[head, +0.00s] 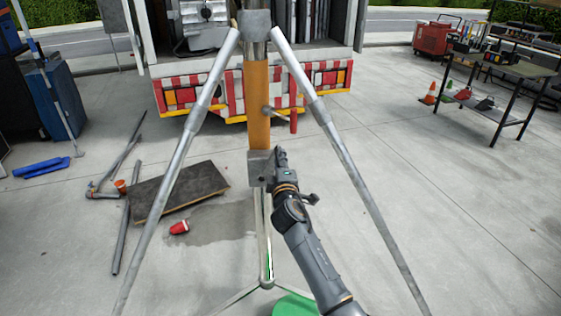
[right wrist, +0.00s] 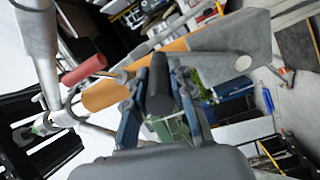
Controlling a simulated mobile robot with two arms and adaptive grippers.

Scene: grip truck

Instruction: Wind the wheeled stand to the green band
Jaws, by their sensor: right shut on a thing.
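The wheeled stand is a grey tripod with an orange column (head: 258,100) in the middle of the head view. A crank with a red handle (head: 293,122) sticks out from the column; the handle also shows in the right wrist view (right wrist: 84,70). A grey block (head: 259,168) sits at the column's lower end. My right gripper (head: 281,158) is beside this block, below the red handle and apart from it. In the wrist view its fingers are shut on a black cylindrical grip (right wrist: 159,80). Green shows low on the central rod (head: 268,240); I cannot tell if it is the band. The stand's wheels are not clearly visible.
A truck with a red-and-white striped rear (head: 200,88) stands behind. A table (head: 500,70) and cones (head: 429,94) stand at right. The right-hand floor is mostly clear.

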